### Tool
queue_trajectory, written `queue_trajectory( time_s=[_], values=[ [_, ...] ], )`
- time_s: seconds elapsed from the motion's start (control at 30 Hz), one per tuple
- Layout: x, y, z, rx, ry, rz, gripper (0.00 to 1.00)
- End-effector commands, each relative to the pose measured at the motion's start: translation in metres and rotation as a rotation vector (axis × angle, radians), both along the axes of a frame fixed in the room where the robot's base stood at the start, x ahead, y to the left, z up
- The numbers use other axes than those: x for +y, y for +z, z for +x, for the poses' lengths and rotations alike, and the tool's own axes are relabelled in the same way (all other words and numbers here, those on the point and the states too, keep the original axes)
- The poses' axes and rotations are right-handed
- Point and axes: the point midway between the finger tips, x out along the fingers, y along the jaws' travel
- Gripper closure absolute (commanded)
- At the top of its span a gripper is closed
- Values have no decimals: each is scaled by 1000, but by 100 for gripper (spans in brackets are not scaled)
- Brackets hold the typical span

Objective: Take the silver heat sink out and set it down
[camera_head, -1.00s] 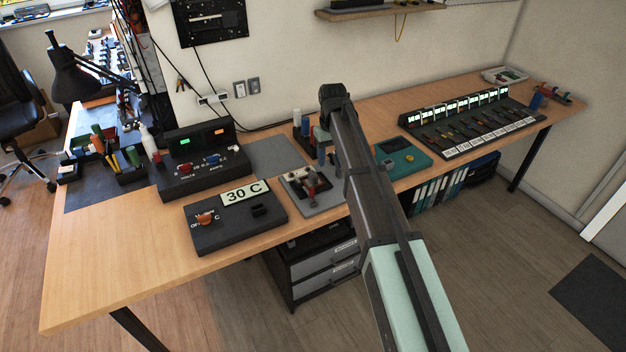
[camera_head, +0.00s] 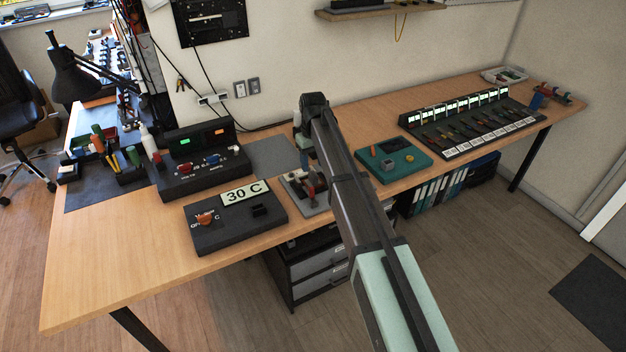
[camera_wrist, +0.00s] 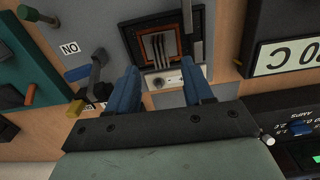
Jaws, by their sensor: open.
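A finned metal block (camera_wrist: 158,46), which looks like the silver heat sink, sits in a dark square frame with a brown inner border on a grey base plate (camera_wrist: 178,98). In the head view the base plate (camera_head: 322,208) is at the bench's front edge, partly behind my arm, and I cannot make out the fins there. My gripper (camera_wrist: 161,84) is open with nothing between its blue fingers. In the wrist view the fingertips appear just below the frame; their height above it is unclear.
A teal unit (camera_head: 394,160) is to the right. A black 30 C box (camera_head: 236,222) is to the left. Bare bench (camera_head: 120,255) lies at the front left.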

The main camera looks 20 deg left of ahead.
Motion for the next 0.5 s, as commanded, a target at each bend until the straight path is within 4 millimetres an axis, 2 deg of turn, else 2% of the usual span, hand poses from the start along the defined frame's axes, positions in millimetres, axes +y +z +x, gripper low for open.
queue_trajectory(
  time_s=[0.17,0.5],
  values=[
    [-1,-8,-2,1,0,-1,49],
    [-2,-48,-5,1,0,-1,49]
  ],
)
